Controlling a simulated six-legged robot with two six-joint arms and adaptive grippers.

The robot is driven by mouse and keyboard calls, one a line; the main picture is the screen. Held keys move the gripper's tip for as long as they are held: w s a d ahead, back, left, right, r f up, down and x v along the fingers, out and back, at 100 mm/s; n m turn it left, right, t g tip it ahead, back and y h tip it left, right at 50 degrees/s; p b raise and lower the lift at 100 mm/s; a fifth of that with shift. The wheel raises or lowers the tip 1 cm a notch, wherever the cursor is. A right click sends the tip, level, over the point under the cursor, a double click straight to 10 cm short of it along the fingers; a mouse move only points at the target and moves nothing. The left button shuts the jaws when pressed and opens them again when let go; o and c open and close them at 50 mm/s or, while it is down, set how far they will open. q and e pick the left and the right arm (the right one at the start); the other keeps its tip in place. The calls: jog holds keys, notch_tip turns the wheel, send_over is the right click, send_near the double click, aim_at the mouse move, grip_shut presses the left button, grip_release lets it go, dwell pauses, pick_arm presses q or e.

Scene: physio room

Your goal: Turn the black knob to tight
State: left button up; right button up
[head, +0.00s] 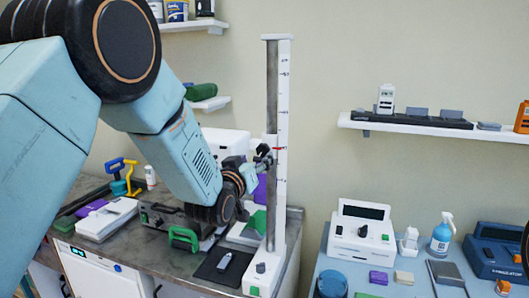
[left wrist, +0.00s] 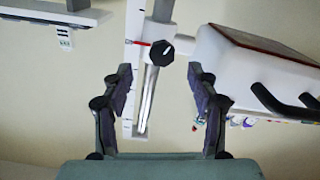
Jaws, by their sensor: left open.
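The black knob (left wrist: 161,54) sits on a small carriage on the white measuring post (head: 282,120). It is round with a pale pointer line, and shows ahead of the fingertips in the left wrist view. My left gripper (left wrist: 160,82) is open, its two fingers apart with the knob roughly centred between and beyond them; no contact shows. In the head view my left gripper (head: 262,158) is beside the post at the height of the red mark, and the knob is hard to make out there. My right gripper is not seen.
A bench (head: 188,268) below holds a green-handled tool (head: 184,238), a white device (head: 106,220) and a dark pad. Another small knob (head: 260,267) is on the post's foot. A blue table with devices stands right; a wall shelf (head: 420,128) is above it.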

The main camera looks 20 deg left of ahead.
aim_at(262, 153)
pick_arm(q)
jog(key=w+p, duration=0.1)
jog(key=w, duration=0.4)
jog(key=shift+w+a+f, duration=0.1)
jog(key=shift+w+f, duration=0.05)
jog(key=shift+w, duration=0.25)
jog(key=shift+s, duration=0.25)
jog(key=shift+w, duration=0.35)
jog(key=c, duration=1.2)
jog(key=shift+o, duration=0.2)
